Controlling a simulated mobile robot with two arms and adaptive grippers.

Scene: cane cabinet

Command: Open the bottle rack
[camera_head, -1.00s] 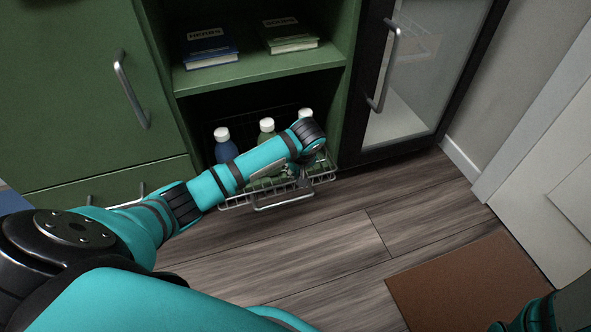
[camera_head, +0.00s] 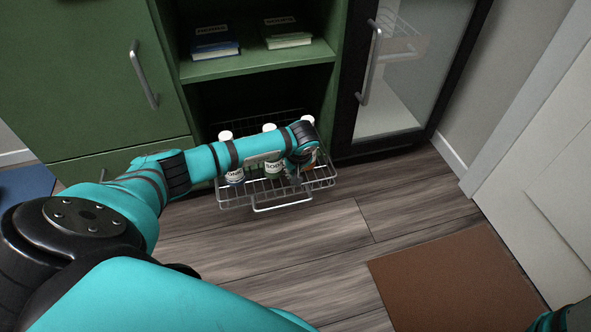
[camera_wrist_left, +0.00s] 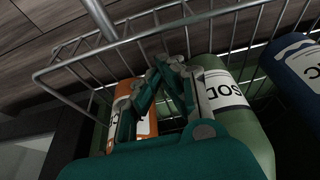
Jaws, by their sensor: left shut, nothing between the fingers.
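The wire bottle rack (camera_head: 253,201) stands well out from the lower opening of the green cabinet, with a handle (camera_head: 283,207) on its front. It holds a blue bottle (camera_head: 234,177), a green bottle (camera_head: 274,167) and an orange bottle, seen in the left wrist view (camera_wrist_left: 147,122). My left gripper (camera_head: 296,176) is down inside the rack, among the bottles near the front. In the left wrist view its fingers (camera_wrist_left: 167,62) are shut and empty beside the front wires. Whether they touch the wire cannot be told.
A glass-door cabinet (camera_head: 396,75) with a dark frame stands to the right of the rack. Two books (camera_head: 287,33) lie on the shelf above. The wooden floor (camera_head: 330,235) before the rack is clear, with a brown mat (camera_head: 450,285) at the lower right.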

